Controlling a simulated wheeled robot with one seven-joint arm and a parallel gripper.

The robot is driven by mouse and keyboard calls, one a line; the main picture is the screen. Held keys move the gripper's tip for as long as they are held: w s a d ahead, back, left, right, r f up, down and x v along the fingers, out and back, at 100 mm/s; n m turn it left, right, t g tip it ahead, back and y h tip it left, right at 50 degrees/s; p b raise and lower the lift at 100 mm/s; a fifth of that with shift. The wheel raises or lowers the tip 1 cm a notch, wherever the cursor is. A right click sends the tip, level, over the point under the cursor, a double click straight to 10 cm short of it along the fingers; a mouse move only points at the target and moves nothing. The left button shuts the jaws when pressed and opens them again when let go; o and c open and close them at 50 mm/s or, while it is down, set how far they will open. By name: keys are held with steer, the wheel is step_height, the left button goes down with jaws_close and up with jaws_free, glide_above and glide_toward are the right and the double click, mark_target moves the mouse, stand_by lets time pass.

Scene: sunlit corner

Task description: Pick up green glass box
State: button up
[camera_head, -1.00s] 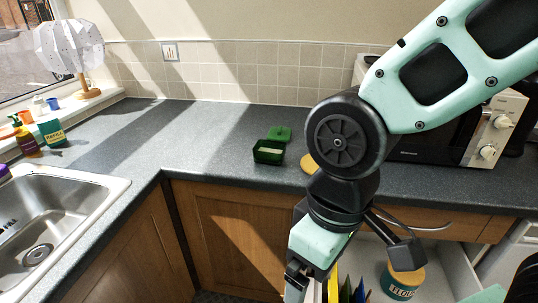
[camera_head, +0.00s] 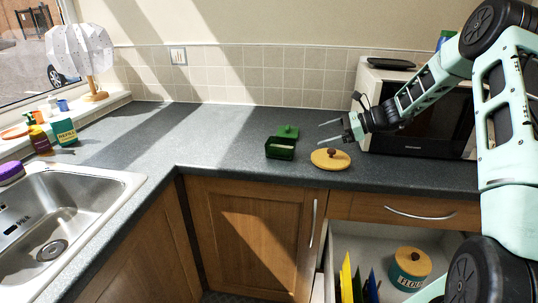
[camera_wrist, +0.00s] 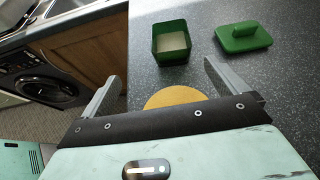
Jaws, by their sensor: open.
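The green glass box (camera_head: 280,150) stands lidless on the grey counter, with something pale inside. Its green lid (camera_head: 288,131) lies on the counter just behind it. My gripper (camera_head: 321,133) is open and empty, above the counter to the right of the box, with its fingers pointing left towards it. In the wrist view the box (camera_wrist: 171,42) is beyond the fingertips, with nothing between the fingers but counter and part of a yellow disc. The lid (camera_wrist: 243,37) lies to its right there. My gripper (camera_wrist: 161,67) does not touch the box.
A round yellow lid with a knob (camera_head: 330,159) lies near the counter edge below my gripper. The microwave (camera_head: 418,125) stands at the right. An open drawer (camera_head: 365,243) below holds a flour jar (camera_head: 409,268). The counter left of the box is clear up to the sink (camera_head: 75,215).

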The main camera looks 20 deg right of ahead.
mark_target(296, 141)
steer(key=shift+w+d+f+m+t, duration=0.15)
steer(key=shift+d+m+t, duration=0.25)
steer(key=shift+d, duration=0.45)
steer(key=shift+w, duration=0.2)
steer(key=p+x, duration=0.2)
steer(key=x, duration=0.9)
steer(key=shift+w+a+f, duration=0.2)
steer(key=shift+a, duration=0.1)
steer(key=p+x, duration=0.1)
steer(key=x, duration=0.1)
steer(key=p+x, duration=0.1)
steer(key=x, duration=0.2)
steer(key=shift+w+a+r, duration=0.1)
steer(key=shift+r, duration=0.1)
steer(key=c, duration=1)
steer(key=shift+c, duration=1.1)
steer(key=shift+r, duration=0.15)
